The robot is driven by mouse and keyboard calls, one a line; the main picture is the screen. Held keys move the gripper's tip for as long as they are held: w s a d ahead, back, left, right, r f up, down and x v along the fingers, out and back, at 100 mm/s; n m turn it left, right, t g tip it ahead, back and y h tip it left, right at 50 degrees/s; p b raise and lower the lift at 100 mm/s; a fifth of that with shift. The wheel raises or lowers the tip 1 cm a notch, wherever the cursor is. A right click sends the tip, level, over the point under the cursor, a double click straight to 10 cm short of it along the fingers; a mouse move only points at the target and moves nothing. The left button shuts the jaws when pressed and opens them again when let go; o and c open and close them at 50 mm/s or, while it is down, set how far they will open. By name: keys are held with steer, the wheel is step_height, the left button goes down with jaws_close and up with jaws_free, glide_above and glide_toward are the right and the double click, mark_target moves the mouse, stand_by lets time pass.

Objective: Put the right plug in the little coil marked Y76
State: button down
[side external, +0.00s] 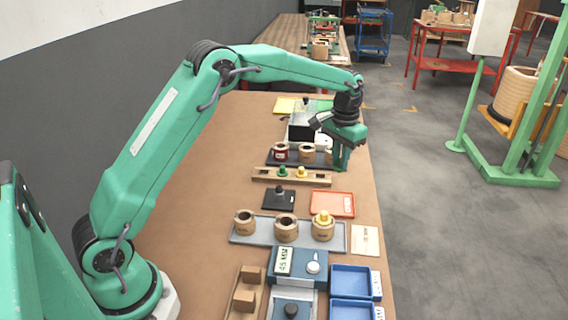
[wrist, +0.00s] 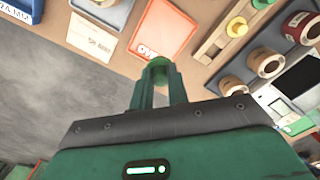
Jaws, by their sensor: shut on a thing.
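My gripper (side external: 341,166) is shut on a green plug (wrist: 160,63), whose round end shows between the fingertips in the wrist view. The gripper hangs over the right end of the dark tray (side external: 270,160), partly hiding the coil there. That tray bears a red-banded coil (side external: 281,152) and two tan coils, one in the middle (side external: 306,152). Nearer, a grey tray (side external: 238,240) holds three tan coils; the left (side external: 244,222) and middle (side external: 286,227) are open, and the right one (side external: 323,231) has a yellow plug (side external: 322,216) in it. I cannot read the coil markings.
A wooden rack (side external: 262,176) holds a green plug (side external: 283,171) and a yellow plug (side external: 301,172). An orange tray (side external: 332,204), a black plate with a knob (side external: 278,198), a meter (side external: 299,267) and blue bins (side external: 352,282) lie nearer. The table's right edge is close to the gripper.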

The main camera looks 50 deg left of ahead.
steer(key=shift+s, duration=0.1)
steer(key=shift+s+a+r, duration=0.15)
steer(key=shift+s+a, duration=0.25)
steer(key=shift+s, duration=0.1)
steer(key=s+a, duration=0.3)
steer(key=s, duration=0.9)
steer(key=s+a+f, duration=0.1)
steer(key=s+a, duration=0.2)
steer(key=s, duration=0.9)
steer(key=shift+s+f, duration=0.3)
steer(key=shift+s, duration=0.1)
steer(key=shift+a+f, duration=0.1)
steer(key=shift+f, duration=0.1)
steer(key=shift+f, duration=2)
steer(key=shift+f, duration=0.9)
